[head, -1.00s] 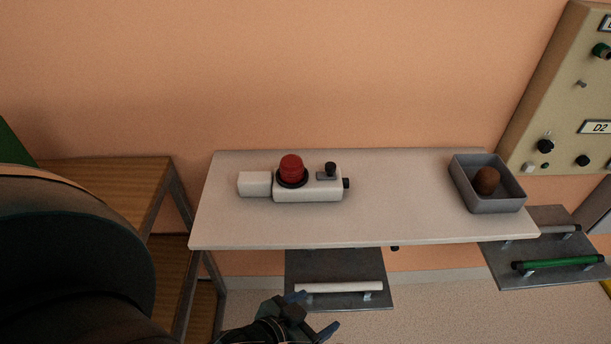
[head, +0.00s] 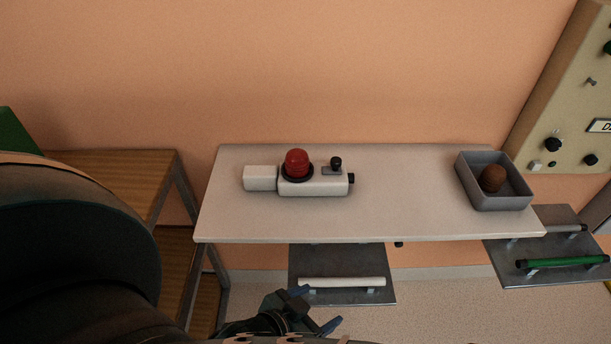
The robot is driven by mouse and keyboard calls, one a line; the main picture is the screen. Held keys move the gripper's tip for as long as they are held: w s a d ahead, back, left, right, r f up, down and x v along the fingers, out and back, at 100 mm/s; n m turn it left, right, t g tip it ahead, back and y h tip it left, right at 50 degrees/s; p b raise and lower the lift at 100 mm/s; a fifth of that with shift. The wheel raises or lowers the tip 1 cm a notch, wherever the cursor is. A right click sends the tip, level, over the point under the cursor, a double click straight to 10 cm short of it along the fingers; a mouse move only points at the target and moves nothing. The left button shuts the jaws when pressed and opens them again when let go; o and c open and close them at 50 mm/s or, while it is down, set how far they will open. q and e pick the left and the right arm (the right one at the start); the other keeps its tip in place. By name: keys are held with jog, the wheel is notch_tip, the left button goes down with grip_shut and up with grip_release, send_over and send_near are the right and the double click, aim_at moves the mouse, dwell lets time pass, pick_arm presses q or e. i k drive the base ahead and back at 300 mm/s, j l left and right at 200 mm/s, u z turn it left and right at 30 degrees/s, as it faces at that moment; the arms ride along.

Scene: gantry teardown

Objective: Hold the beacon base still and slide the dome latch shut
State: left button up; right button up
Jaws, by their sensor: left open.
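The beacon base (head: 318,187) is a white block lying on the white table, left of its middle. A red dome (head: 297,162) sits on it in a black ring. Right of the dome, a small grey plate with a black knob, which looks like the dome latch (head: 335,166), sits on the base's top. A white block (head: 260,178) adjoins the base's left end. My left gripper (head: 316,308) is open and empty, below and in front of the table's front edge, apart from the beacon. My right gripper is not in view.
The white table (head: 420,222) has free room between the beacon and a grey bin (head: 497,201) holding a brown ball (head: 492,178). Metal plates with a white handle (head: 342,282) and a green handle (head: 565,262) are below the front edge. A control panel (head: 560,100) is at right.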

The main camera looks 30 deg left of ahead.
aim_at(335, 168)
jog(key=i+j+u, duration=0.1)
jog(key=u, duration=0.25)
jog(key=i+j+u, duration=0.1)
jog(key=u, duration=0.25)
jog(key=i+u, duration=0.15)
jog(key=u, duration=0.2)
